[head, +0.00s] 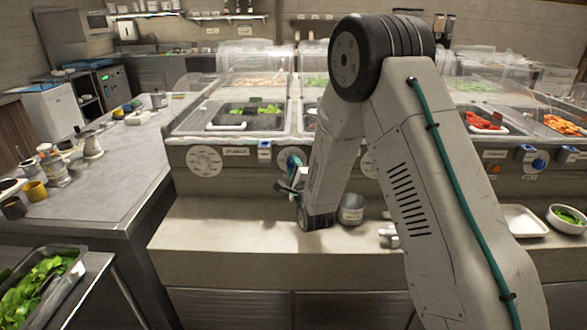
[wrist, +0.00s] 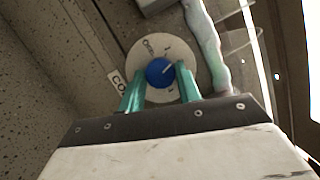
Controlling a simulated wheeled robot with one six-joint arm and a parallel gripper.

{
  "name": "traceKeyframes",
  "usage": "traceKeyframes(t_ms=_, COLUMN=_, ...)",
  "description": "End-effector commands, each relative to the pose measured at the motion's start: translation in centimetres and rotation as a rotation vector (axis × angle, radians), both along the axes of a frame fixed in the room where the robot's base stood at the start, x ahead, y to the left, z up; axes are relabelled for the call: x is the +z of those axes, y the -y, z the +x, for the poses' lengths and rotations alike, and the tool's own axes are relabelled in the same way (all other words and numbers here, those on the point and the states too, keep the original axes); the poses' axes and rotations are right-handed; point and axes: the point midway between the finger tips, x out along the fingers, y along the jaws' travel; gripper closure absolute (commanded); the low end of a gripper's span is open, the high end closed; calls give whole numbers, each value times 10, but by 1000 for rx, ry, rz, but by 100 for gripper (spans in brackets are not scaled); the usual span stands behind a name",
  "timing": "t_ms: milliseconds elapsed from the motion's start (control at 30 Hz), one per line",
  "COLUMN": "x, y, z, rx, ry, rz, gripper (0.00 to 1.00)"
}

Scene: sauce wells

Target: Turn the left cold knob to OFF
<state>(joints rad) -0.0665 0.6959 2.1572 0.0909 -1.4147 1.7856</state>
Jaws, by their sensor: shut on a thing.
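The blue cold knob (wrist: 159,71) sits on a round white dial (wrist: 141,51) in the wrist view. A white pointer line on it points up and to the right. The teal fingers of my gripper (wrist: 160,79) are on either side of the knob and shut on it. Part of a label reading "CO" (wrist: 116,84) lies left of the dial. In the head view my gripper (head: 293,168) is at the counter's front panel, left of my arm. The knob cannot be made out clearly there.
A large round white dial (head: 203,160) is on the panel at the left. A grey cup (head: 351,209) stands on the ledge below my arm. Another blue knob (head: 539,163) is at the right. The ledge (head: 230,225) is clear at the left.

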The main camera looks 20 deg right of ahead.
Motion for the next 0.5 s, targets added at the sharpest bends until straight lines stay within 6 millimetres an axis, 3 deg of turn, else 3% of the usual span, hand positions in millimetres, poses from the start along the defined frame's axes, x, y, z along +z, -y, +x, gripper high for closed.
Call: traceKeyframes(t_ms=500, x=4, y=1, z=0, rx=1, ry=-152, rz=-469, gripper=89)
